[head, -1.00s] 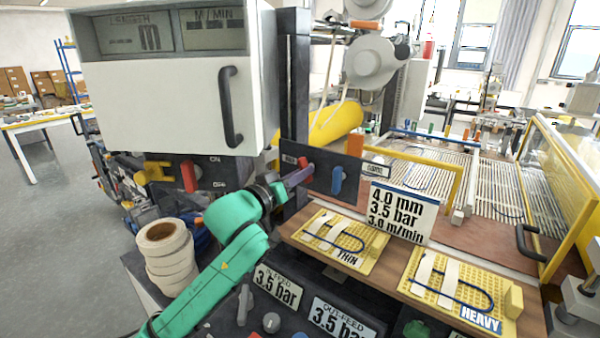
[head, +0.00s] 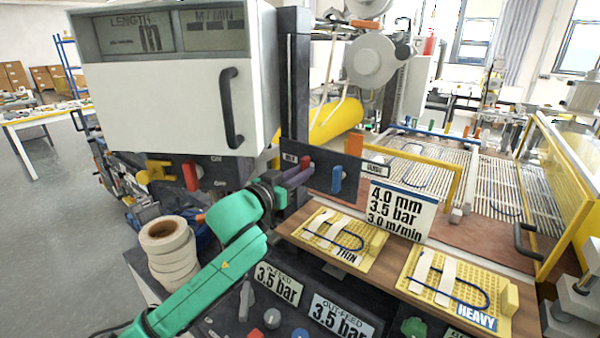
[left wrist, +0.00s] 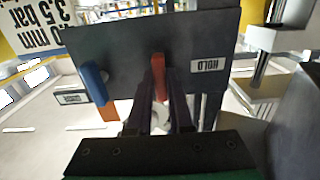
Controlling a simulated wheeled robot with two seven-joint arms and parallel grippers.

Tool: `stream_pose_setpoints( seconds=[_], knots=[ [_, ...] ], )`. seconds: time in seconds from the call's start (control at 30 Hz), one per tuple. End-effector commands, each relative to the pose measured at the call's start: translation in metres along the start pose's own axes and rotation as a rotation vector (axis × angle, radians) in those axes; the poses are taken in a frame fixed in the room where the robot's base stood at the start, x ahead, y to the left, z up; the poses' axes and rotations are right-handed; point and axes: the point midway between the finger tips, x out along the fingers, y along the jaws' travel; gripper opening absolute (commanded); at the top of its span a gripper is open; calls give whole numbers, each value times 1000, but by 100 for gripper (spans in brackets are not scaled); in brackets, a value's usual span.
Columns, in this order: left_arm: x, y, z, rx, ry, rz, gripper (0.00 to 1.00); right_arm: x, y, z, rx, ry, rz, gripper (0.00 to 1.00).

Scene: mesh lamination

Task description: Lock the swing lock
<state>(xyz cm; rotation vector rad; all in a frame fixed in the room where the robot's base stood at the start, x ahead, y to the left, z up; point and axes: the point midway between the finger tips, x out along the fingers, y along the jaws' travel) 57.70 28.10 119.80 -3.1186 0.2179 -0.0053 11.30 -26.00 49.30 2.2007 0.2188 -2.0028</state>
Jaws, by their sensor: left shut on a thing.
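A dark panel (head: 321,170) on the machine carries a red lever (head: 303,162) and a blue lever (head: 337,179). Which of these is the swing lock, I cannot tell. In the left wrist view the red lever (left wrist: 158,76) is beside a "HOLD" label (left wrist: 208,65), and the blue lever (left wrist: 94,83) is to its left. My left gripper (head: 298,174) reaches the panel from the left. In the left wrist view its two dark fingers (left wrist: 161,100) are shut on the red lever. The lever's lower end is partly hidden between them. My right gripper is not in view.
A white cabinet (head: 165,95) with a black handle overhangs my left arm. Tape rolls (head: 168,248) stand left of the arm. A sign (head: 397,210) and yellow sample boards (head: 345,240) are to the right. Knobs and pressure labels lie below.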

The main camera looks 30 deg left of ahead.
Motion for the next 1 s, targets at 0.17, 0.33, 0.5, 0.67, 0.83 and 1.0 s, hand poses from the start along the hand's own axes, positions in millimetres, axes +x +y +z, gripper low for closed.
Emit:
stream_pose_setpoints(
  seconds=[0.17,0.33,0.5,0.67,0.83,1.0],
  knots=[
    [0,0,-1,3,3,-1,0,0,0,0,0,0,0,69],
    [0,0,-1,2,2,-1,49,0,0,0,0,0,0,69],
    [0,0,-1,1,1,-1,49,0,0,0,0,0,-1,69],
    [-5,0,1,-1,0,-1,49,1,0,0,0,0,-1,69],
    [-29,0,4,1,-4,0,49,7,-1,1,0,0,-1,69],
    [-65,1,3,0,-4,1,49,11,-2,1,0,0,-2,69]
  ],
)
